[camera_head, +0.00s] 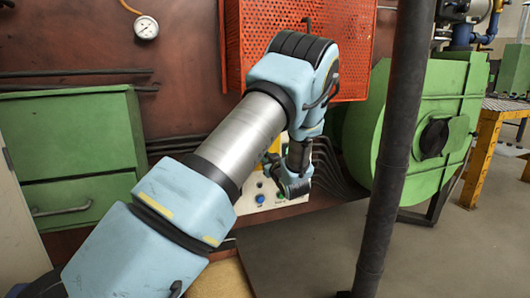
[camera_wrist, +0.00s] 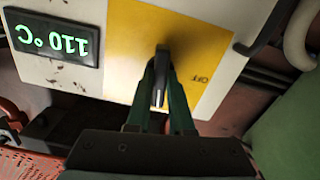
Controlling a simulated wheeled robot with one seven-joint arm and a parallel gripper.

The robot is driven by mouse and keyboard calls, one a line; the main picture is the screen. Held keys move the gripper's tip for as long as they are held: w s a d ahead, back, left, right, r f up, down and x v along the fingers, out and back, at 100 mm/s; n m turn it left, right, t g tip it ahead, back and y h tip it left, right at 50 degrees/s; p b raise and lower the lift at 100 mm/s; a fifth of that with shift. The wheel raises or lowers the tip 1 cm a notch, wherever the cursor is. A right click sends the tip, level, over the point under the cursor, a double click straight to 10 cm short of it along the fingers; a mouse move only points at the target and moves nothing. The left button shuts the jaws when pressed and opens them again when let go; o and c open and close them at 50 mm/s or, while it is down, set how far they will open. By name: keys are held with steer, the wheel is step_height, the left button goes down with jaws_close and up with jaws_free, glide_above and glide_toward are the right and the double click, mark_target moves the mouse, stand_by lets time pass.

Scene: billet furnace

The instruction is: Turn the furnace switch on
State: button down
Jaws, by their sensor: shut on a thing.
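The furnace switch (camera_wrist: 158,97) is a dark, narrow handle on a yellow plate (camera_wrist: 123,60) of the white control box. My gripper (camera_wrist: 162,72) is shut on the switch, one finger on each side of the handle. The fingers hide part of it. In the head view my gripper (camera_head: 291,186) is in front of the control box (camera_head: 250,203), and the switch itself is hidden there.
A display (camera_wrist: 54,37) on the box reads 110 °C. A dark vertical pole (camera_head: 395,140) and a green round housing (camera_head: 362,130) stand to the right. Green drawers (camera_head: 75,150) stand at the left.

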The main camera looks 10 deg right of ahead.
steer(key=shift+m+p, duration=0.55)
steer(key=shift+m, duration=0.45)
steer(key=c, duration=0.8)
jaws_free()
steer(key=s+d, duration=0.1)
steer(key=s, duration=0.9)
steer(key=shift+s+d, duration=0.15)
steer(key=shift+s, duration=0.2)
